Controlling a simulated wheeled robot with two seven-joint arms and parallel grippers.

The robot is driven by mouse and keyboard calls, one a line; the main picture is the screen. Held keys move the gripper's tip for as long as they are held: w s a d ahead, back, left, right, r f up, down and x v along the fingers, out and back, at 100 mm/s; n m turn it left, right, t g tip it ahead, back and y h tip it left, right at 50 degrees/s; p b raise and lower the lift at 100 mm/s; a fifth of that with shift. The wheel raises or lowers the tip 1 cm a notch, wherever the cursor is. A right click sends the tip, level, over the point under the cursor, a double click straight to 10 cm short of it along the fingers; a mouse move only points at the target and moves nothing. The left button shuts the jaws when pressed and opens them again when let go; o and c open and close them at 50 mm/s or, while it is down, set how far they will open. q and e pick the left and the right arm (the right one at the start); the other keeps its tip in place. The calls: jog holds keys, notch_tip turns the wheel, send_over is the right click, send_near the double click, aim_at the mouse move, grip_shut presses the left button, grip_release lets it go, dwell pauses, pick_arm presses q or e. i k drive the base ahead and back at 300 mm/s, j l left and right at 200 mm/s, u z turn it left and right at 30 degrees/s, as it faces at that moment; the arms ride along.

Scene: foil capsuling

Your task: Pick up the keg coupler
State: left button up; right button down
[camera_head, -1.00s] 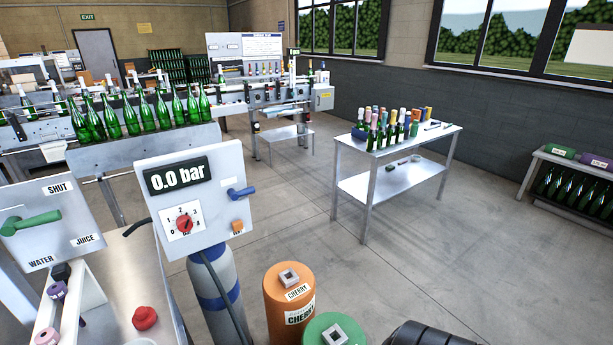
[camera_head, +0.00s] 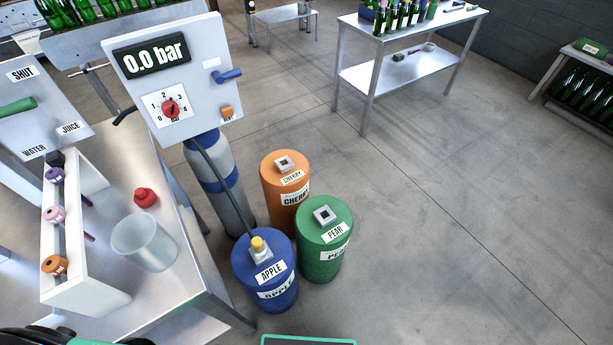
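I cannot tell for certain which thing is the keg coupler. A small red domed piece with a narrower top (camera_head: 145,197) stands on the metal table at left, behind a clear empty beaker (camera_head: 144,242). A yellow-topped fitting (camera_head: 259,246) sits on the blue APPLE keg (camera_head: 264,277). The orange CHERRY keg (camera_head: 285,187) and the green PEAR keg (camera_head: 324,243) have bare square metal sockets on top. Neither of my grippers shows. A dark rounded part at the bottom left edge may be my own arm.
A white rack (camera_head: 72,282) with several coloured pieces stands left on the metal table (camera_head: 155,287). A panel reading 0.0 bar (camera_head: 173,84) rises behind, above a grey gas cylinder (camera_head: 220,190) with a dark hose.

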aim_at(259, 249)
jog(key=u, duration=0.7)
jog(key=k+j, duration=0.05)
